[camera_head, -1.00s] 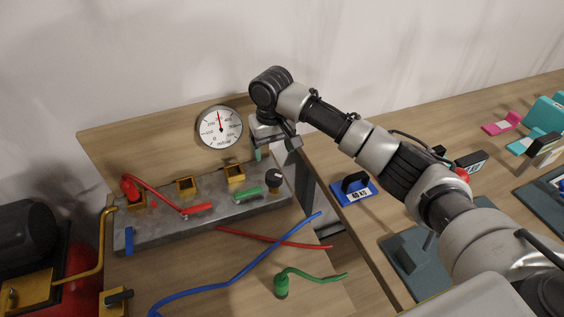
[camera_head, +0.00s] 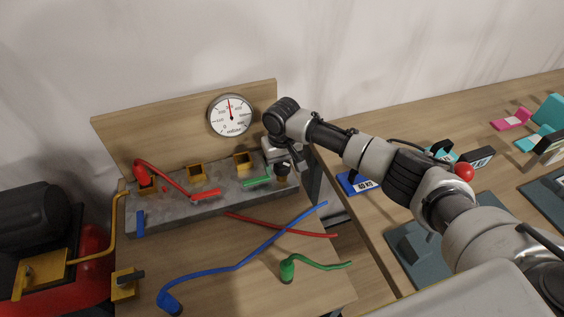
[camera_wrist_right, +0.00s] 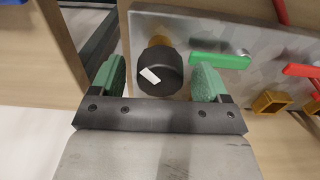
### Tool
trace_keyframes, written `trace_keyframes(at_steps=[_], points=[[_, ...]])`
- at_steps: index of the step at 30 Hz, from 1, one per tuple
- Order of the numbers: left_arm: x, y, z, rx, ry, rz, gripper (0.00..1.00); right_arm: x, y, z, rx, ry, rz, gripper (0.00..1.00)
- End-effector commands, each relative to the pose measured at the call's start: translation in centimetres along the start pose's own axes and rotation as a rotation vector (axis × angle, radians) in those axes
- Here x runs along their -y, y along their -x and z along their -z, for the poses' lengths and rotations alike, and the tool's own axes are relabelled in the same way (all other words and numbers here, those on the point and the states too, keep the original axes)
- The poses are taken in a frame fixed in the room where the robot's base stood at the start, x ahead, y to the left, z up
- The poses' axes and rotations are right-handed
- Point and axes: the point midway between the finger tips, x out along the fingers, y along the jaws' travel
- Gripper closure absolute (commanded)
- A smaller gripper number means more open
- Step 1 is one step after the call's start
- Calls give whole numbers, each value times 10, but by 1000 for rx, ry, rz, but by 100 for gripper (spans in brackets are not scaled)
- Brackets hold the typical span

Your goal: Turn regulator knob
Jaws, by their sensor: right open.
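The regulator knob (camera_wrist_right: 160,72) is a black round cap with a white mark, on a brass stem at the end of a grey metal manifold (camera_head: 184,200). In the right wrist view my right gripper (camera_wrist_right: 158,82) is open, with one green fingertip on each side of the knob and a gap to each. In the head view my right gripper (camera_head: 284,160) is at the manifold's right end, partly hiding the knob (camera_head: 283,171). A round pressure gauge (camera_head: 231,115) stands on the wooden backboard, its red needle near vertical. My left gripper is not in view.
A green valve handle (camera_head: 257,181) and red valve handle (camera_head: 206,194) lie along the manifold. Blue (camera_head: 243,262), red and green hoses lie on the bench in front. A red tank with a black motor (camera_head: 35,212) stands left. A second table (camera_head: 440,145) is at right.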

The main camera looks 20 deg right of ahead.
Motion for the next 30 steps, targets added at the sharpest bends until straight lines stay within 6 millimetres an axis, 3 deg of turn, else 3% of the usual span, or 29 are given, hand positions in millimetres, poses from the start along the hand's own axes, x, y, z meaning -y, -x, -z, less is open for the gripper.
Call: trace_keyframes(at_steps=[4,14,23,30], points=[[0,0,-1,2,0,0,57,0,0,0,0,0,0,24],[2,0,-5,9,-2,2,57,0,0,0,0,0,0,73],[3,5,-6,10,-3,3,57,0,2,0,1,41,1,73],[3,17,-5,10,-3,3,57,0,3,0,2,182,2,73]])
